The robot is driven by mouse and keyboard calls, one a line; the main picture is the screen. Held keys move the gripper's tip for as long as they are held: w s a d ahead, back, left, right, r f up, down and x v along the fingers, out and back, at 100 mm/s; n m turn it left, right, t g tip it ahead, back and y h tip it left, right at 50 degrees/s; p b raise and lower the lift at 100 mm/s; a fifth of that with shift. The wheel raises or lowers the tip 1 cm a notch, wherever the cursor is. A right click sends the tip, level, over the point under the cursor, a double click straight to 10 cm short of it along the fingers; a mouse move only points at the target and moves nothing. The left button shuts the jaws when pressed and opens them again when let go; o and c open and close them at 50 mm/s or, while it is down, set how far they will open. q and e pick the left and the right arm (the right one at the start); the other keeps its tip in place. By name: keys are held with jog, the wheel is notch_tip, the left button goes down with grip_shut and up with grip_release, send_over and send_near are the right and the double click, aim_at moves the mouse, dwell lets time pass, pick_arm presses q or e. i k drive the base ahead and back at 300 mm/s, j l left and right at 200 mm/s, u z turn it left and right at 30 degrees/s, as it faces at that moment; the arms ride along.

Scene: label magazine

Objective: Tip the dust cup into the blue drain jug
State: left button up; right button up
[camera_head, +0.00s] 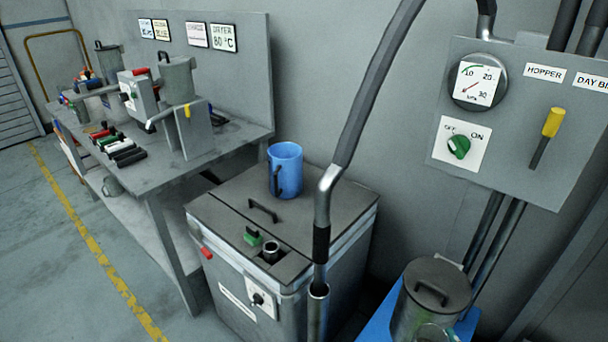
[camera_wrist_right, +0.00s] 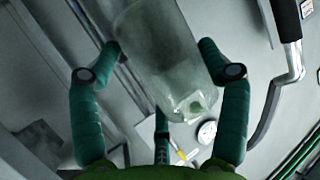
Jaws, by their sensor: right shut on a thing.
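The blue drain jug (camera_head: 286,171) stands upright on top of the grey cabinet in the head view, its dark handle towards me. In the right wrist view my right gripper (camera_wrist_right: 163,72) has its green fingers closed around a clear, cloudy cup, the dust cup (camera_wrist_right: 158,45). A small greenish patch shows near the cup's lower end. A clear rounded edge at the bottom of the head view (camera_head: 436,332) may be the same cup; it is cut off by the frame. My left gripper is not in view.
The grey cabinet (camera_head: 225,222) has a handle and a small open port on top. A hose with a metal wand (camera_head: 318,300) hangs in front of it. A lidded metal canister (camera_head: 437,285) stands at right below the gauge panel (camera_head: 510,120). A cluttered bench (camera_head: 165,175) is at left.

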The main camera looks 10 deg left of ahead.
aim_at(285, 160)
jog(key=i+j, duration=0.1)
jog(key=j, duration=0.3)
jog(key=i+j, duration=0.1)
jog(key=j, duration=0.3)
jog(key=i+j+z, duration=0.1)
jog(key=j, duration=0.25)
jog(key=i+j, duration=0.1)
jog(key=j, duration=0.3)
jog(key=i+j, duration=0.15)
jog(key=j, duration=0.2)
jog(key=i+j, duration=0.2)
jog(key=j, duration=0.15)
jog(key=i+j+z, duration=0.1)
jog(key=j, duration=0.2)
jog(key=i+j, duration=0.2)
jog(key=j, duration=0.15)
